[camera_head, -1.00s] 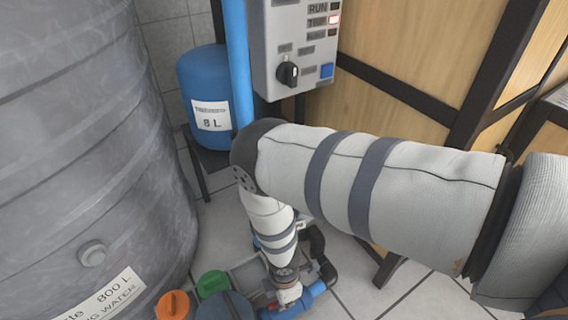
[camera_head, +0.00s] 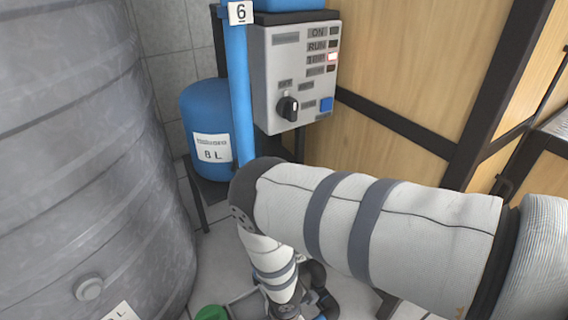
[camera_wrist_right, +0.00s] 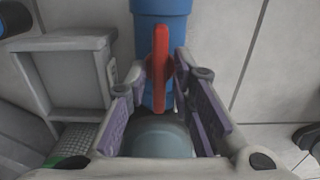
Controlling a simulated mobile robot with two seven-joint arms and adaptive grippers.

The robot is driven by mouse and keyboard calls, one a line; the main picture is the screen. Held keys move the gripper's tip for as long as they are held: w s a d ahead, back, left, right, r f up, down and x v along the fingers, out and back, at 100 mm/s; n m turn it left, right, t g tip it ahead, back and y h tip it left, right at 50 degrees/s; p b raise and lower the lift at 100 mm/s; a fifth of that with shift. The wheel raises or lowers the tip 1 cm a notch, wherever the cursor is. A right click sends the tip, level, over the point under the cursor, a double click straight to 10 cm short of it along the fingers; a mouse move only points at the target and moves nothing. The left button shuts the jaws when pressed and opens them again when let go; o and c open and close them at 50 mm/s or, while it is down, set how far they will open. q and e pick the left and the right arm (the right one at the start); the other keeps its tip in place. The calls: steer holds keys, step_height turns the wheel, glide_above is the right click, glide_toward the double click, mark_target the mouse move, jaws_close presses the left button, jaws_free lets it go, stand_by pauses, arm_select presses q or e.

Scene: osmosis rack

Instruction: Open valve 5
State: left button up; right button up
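A red valve handle (camera_wrist_right: 160,65) stands upright on a blue pipe (camera_wrist_right: 161,16) in the right wrist view. No number shows on it, so I cannot tell which valve it is. My right gripper (camera_wrist_right: 165,75) is open, with its purple-padded fingers on either side of the handle and small gaps beside it. In the head view my right forearm comes in from the right and bends down, and it hides the lower pipes. My left gripper is not in view.
A large grey tank (camera_head: 75,170) fills the left. A blue vessel (camera_head: 207,115) and a grey control box (camera_head: 292,75) with a black knob (camera_head: 287,107) stand behind my arm. A tag reading 6 (camera_head: 240,12) is on the vertical blue pipe (camera_head: 237,75). Wooden panels (camera_head: 420,60) close the right.

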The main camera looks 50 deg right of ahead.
step_height(320, 180, up, 12)
stand_by(0.6)
